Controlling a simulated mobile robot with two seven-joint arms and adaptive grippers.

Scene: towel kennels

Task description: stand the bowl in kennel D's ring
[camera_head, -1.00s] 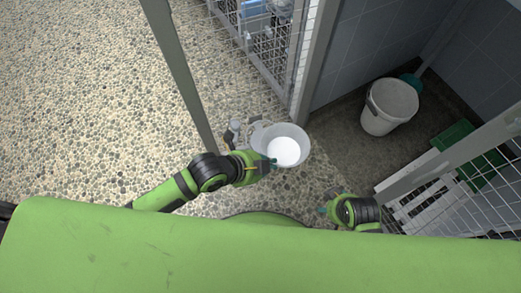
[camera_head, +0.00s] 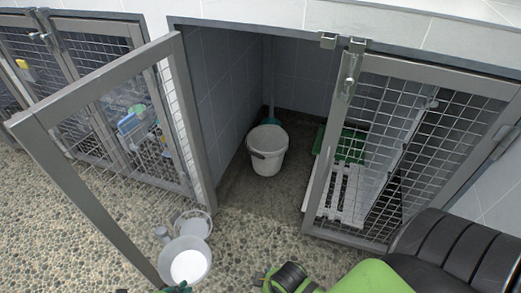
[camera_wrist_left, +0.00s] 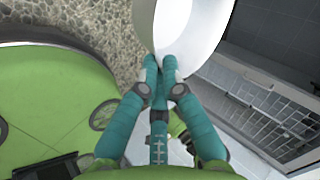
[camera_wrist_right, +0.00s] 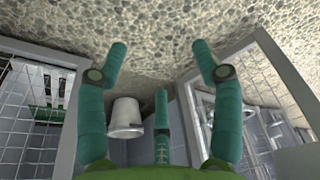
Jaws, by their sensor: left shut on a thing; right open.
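A pale grey bowl with a bright white inside (camera_head: 187,262) is at the lower left of the head view, in front of the open mesh door. My left gripper (camera_head: 176,288) is shut on its near rim; the left wrist view shows the fingers (camera_wrist_left: 160,72) pinching the bowl's wall (camera_wrist_left: 192,30). A grey ring-like holder (camera_head: 193,224) shows low by the open door, just beyond the bowl. The bowl overlaps it in view and looks apart from it. My right gripper (camera_wrist_right: 158,62) is open and empty. No kennel letter is readable.
The open mesh door (camera_head: 105,125) stands at left. A white bucket (camera_head: 267,150) is inside the open kennel, with a green crate (camera_head: 350,145) and white slatted board (camera_head: 345,190) behind the right mesh door (camera_head: 410,150). Pebbled floor (camera_head: 255,240) is clear before the opening.

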